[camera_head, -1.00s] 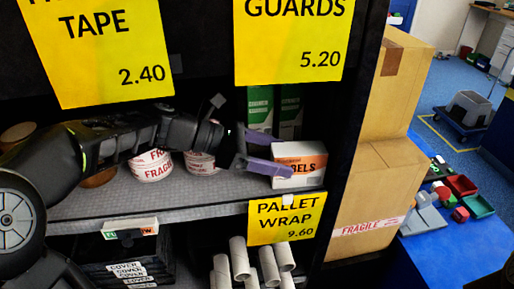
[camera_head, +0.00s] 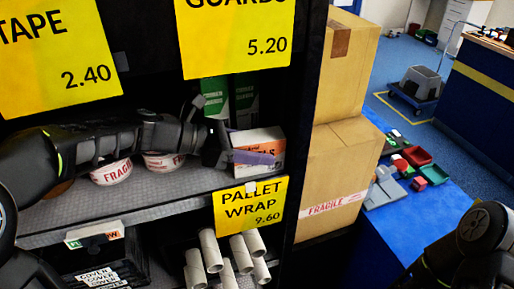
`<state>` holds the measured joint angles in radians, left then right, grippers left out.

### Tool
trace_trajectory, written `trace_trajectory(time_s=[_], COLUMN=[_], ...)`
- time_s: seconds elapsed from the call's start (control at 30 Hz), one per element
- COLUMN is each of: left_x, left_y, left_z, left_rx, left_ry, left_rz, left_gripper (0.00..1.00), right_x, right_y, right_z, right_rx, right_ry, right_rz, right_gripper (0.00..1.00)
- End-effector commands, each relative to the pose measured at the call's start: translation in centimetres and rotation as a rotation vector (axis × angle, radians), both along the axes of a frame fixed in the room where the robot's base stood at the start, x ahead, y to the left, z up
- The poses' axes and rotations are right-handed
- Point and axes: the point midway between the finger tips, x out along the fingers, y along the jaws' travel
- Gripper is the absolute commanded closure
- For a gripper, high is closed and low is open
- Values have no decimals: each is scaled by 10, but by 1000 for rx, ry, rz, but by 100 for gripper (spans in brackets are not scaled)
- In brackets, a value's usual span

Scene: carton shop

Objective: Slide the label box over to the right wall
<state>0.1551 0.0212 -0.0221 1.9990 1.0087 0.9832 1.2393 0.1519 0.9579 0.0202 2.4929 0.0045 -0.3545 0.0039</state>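The label box (camera_head: 270,141), white and orange with partly hidden lettering, stands at the right end of the grey middle shelf, close to the dark right wall (camera_head: 298,150). A narrow gap seems to lie between them. My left gripper (camera_head: 256,146) reaches in from the left at the box. One purple finger lies across the box's front face. The other finger is mostly hidden at the box's upper left. The fingers look apart; whether they touch the box I cannot tell. My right arm shows at the lower right, but its gripper is out of view.
Green cartons (camera_head: 244,97) stand behind the box. FRAGILE tape rolls (camera_head: 112,172) sit to the left, under my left arm. A yellow PALLET WRAP sign (camera_head: 250,205) hangs on the shelf edge, above cardboard tubes (camera_head: 210,250). Large cartons (camera_head: 335,165) stand right of the shelf.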

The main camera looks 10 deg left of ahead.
Motion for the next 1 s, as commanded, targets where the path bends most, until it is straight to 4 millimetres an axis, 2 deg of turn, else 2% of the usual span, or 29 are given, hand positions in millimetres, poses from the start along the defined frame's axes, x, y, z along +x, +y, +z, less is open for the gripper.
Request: trace_trajectory(time_s=[0.07, 0.6, 0.77, 0.8, 1.0], left_x=[0, 0, 0, 0, 0], left_y=[0, 0, 0, 0, 0], left_z=[0, 0, 0, 0, 0], left_rx=[0, 0, 0, 0, 0], left_ry=[0, 0, 0, 0, 0], left_rz=[0, 0, 0, 1, 0], left_gripper=[57, 100, 100, 54, 37], right_x=[0, 0, 0, 0, 0], right_y=[0, 0, 0, 0, 0], right_z=[0, 0, 0, 0, 0], right_rx=[0, 0, 0, 0, 0], right_ry=[0, 0, 0, 0, 0], right_rz=[0, 0, 0, 0, 0], right_gripper=[64, 64, 64, 64, 64])
